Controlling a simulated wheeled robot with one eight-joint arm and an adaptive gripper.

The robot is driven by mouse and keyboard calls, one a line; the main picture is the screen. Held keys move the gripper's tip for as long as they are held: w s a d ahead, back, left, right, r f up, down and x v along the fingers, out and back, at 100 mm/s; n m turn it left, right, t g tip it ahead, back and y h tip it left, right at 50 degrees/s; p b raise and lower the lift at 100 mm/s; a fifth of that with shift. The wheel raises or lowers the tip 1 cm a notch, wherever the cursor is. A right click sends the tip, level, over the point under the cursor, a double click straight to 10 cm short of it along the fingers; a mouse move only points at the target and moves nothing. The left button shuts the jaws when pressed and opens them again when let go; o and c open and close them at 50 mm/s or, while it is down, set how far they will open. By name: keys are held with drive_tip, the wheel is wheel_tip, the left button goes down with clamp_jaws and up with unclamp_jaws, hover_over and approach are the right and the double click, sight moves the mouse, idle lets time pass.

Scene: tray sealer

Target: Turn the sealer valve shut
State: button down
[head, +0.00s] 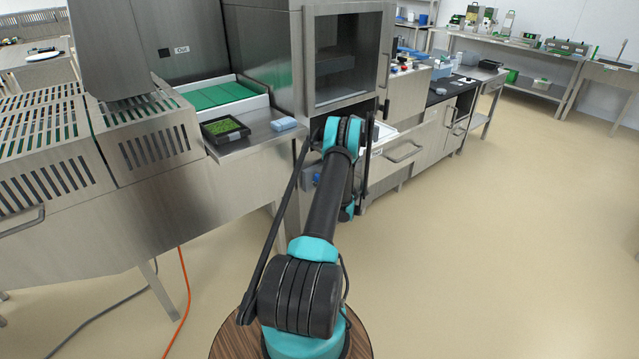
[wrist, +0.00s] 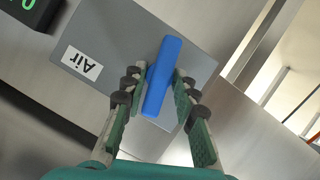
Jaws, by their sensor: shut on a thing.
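The sealer valve has a blue bar handle (wrist: 167,58) on a grey box (wrist: 120,30) with a white label reading "Air" (wrist: 82,63), upside down in the wrist view. The handle runs nearly lengthwise in that view, leaning a little to the right at its top. My gripper (wrist: 159,88) has its padded fingers on both sides of the handle and is shut on it.
The steel sealer with its glass window (head: 347,60) stands just beyond my arm. A black tray of green contents (head: 225,129) and a light blue block (head: 284,124) lie on its side shelf. An orange cable (head: 183,290) runs to the floor at left. The floor at right is clear.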

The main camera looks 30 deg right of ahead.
drive_tip(key=shift+m+y, duration=0.4)
drive_tip(key=shift+m, duration=0.2)
drive_tip(key=c, duration=1.4)
unclamp_jaws()
drive_tip(key=shift+c, duration=0.2)
